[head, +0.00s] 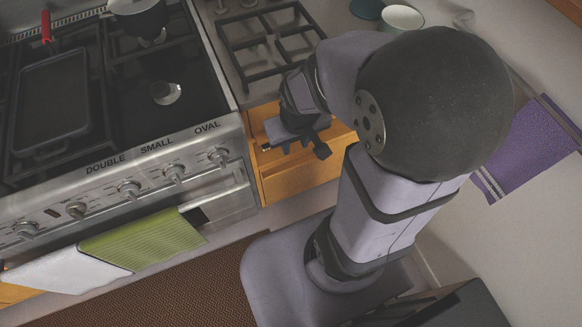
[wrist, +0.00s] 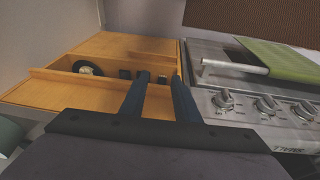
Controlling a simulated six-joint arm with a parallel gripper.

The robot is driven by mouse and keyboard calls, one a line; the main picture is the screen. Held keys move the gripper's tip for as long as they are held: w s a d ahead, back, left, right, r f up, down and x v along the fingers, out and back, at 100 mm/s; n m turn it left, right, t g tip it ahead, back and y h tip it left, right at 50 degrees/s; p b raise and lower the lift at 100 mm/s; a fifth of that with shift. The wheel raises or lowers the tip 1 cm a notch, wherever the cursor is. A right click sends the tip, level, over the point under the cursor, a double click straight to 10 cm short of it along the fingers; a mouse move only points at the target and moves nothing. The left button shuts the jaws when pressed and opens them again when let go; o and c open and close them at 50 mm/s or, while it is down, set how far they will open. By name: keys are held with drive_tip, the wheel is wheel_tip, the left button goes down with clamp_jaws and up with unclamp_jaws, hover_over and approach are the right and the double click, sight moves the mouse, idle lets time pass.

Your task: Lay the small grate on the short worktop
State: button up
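A black grate (head: 268,42) lies flat on the short worktop (head: 232,85), right of the stove. The stove's burner above the word SMALL is bare (head: 165,93), with no grate over it. My gripper (head: 293,142) is in front of the worktop's edge, over an open wooden drawer (head: 290,183), apart from the grate. In the wrist view my gripper (wrist: 160,82) shows two dark fingers apart with nothing between them. The grate does not show in the wrist view. My arm hides part of the worktop's right side.
The drawer in the wrist view (wrist: 50,74) holds a round dark item (wrist: 88,68) and small dark items. A griddle (head: 52,103) and a pot (head: 138,18) stand on the stove. Bowls (head: 402,17) stand behind my arm. A green towel (head: 142,243) hangs on the oven rail.

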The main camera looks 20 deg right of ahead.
drive_tip(key=s+a+g, duration=0.2)
drive_tip(key=s+a, duration=0.2)
drive_tip(key=s, duration=0.2)
drive_tip(key=shift+s+r+g+y, duration=0.15)
drive_tip(key=shift+s+g+y, duration=0.15)
drive_tip(key=shift+y, duration=0.1)
drive_tip(key=shift+w+r, duration=0.1)
drive_tip(key=shift+r+p, duration=0.75)
drive_tip(key=shift+p, duration=0.1)
